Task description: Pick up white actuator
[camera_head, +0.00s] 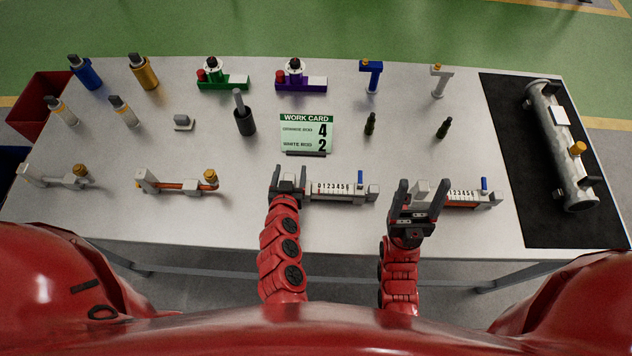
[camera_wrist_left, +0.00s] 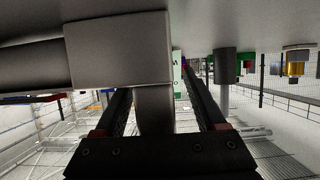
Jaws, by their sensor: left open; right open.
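The white actuator (camera_head: 325,193), a pale bar with a number scale, a blue pin and a grey end block, lies at the table's front middle. My left gripper (camera_head: 289,174) is open at its left end. In the left wrist view, a pale block (camera_wrist_left: 120,52) fills the upper left, and its stem (camera_wrist_left: 155,110) stands between the open fingers (camera_wrist_left: 158,100). Contact cannot be told. My right gripper (camera_head: 424,188) is open at the left end of a similar scaled actuator with orange below (camera_head: 460,205), which it partly hides.
A work card (camera_head: 306,134) stands mid-table, listing orange rod 4 and white rod 2. A white rod piece (camera_head: 50,179) and an orange one (camera_head: 182,186) lie at front left. A dark mat (camera_head: 515,170) with a pale cylinder (camera_head: 562,145) is at right.

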